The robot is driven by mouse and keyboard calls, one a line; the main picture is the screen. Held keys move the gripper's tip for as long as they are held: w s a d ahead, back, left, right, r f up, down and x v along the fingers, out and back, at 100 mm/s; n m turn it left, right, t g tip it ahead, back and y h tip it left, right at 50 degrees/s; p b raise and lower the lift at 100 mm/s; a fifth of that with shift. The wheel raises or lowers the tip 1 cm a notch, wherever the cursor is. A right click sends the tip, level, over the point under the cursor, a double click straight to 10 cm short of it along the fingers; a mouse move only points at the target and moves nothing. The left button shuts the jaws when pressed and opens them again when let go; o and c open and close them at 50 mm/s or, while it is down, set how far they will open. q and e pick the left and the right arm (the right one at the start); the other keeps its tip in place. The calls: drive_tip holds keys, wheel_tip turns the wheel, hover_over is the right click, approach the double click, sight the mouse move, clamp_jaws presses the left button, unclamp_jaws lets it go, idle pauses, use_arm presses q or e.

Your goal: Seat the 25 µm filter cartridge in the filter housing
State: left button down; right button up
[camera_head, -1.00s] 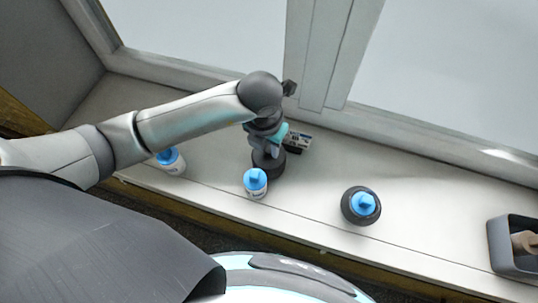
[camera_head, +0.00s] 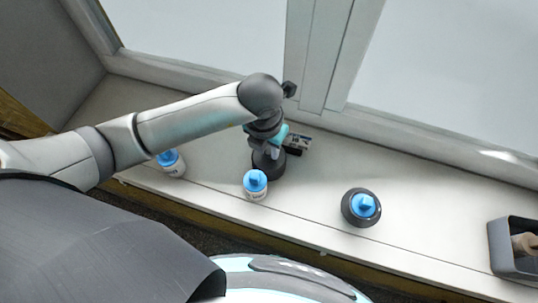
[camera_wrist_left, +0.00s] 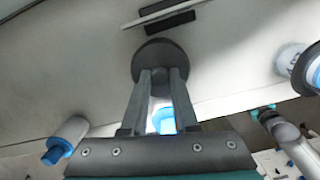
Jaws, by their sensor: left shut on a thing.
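My left gripper (camera_head: 268,152) points down on the sill, shut on the grey knob of a dark round lid-like piece (camera_wrist_left: 160,58). This dark round piece also shows in the head view (camera_head: 267,165), low over or on the sill. Blue-capped white cartridges stand at the left (camera_head: 171,163) and just in front of the gripper (camera_head: 255,188). A third blue cap (camera_head: 364,205) sits inside a dark round housing (camera_head: 347,208) to the right. No label can be read, so I cannot tell which is 25 µm. A pale arm, probably my right, shows in the wrist view; its jaws are unclear.
A small dark item with a pale strip (camera_head: 298,140) lies behind the gripper. A grey bin (camera_head: 496,248) holding a brownish thing stands at the far right. The window frame (camera_head: 420,137) bounds the back. The sill between housing and bin is clear.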

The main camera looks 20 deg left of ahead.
use_arm(q)
drive_tip(key=shift+r, duration=0.1)
wheel_tip(320, 180, up, 20)
drive_tip(key=p, duration=0.2)
idle(0.3)
